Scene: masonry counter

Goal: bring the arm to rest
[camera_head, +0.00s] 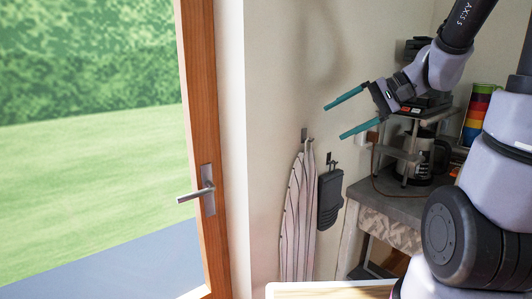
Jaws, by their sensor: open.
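My gripper (351,114) is open and empty, with two teal fingers spread apart and pointing left. It is held up in the air in front of the cream wall, in the upper right of the view. My arm comes down to it from the top right edge, and its larger links fill the right side. Nothing is between the fingers.
A counter (398,207) on the right bears a coffee maker (418,160) and stacked coloured cups (477,112). A striped cloth (298,220) and a dark hanging item (329,198) hang on the wall. A wooden-framed door (203,120) with a handle (197,193) stands left. A light tabletop edge (330,290) shows at the bottom.

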